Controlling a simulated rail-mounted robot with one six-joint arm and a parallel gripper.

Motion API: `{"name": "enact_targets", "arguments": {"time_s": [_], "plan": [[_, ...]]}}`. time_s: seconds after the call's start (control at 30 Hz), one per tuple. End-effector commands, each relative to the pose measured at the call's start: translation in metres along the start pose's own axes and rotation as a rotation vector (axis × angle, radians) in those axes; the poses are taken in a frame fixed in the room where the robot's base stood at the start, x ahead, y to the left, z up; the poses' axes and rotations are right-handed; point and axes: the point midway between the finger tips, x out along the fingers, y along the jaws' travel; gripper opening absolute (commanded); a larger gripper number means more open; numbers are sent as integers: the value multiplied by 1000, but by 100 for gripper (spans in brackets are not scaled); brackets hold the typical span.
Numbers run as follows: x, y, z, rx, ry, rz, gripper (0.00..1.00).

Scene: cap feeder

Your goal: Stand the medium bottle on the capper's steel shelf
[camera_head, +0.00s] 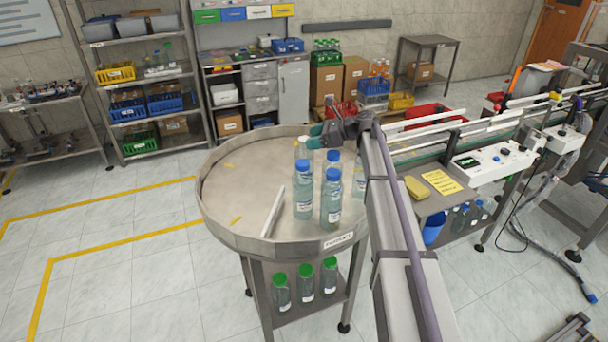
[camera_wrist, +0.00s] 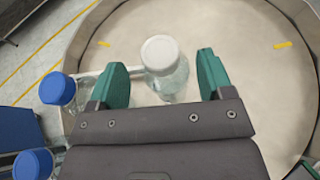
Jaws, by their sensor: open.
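A clear bottle with a white cap (camera_head: 302,150) stands on the round steel turntable (camera_head: 240,190). It is probably the medium bottle, though sizes are hard to compare. In the wrist view the white-capped bottle (camera_wrist: 165,66) stands between the teal fingers of my gripper (camera_wrist: 162,64), with a gap at each side. My gripper (camera_head: 318,137) is open at the turntable's far side and partly hides the bottle. A steel shelf (camera_head: 432,205) by the conveyor, likely the capper's, holds a yellow sponge (camera_head: 415,187) and a yellow note (camera_head: 441,182).
Several blue-capped bottles (camera_head: 303,193) stand nearer on the turntable; two blue caps (camera_wrist: 57,88) show left in the wrist view. A pale guide bar (camera_head: 272,212) lies on the turntable. Its left part is clear. Green-capped bottles (camera_head: 305,283) stand underneath. A white control box (camera_head: 492,160) adjoins the conveyor.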

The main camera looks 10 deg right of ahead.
Motion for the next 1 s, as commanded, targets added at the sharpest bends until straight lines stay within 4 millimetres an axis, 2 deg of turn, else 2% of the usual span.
{"name": "enact_targets", "arguments": {"time_s": [0.07, 0.3, 0.53, 1.0], "plan": [[6, 0, -1, 0, 0, 0, 74], [49, 0, -3, -1, 1, 1, 74], [53, 0, 0, -1, 1, -1, 74], [52, 0, 0, -1, 0, -1, 30]]}}
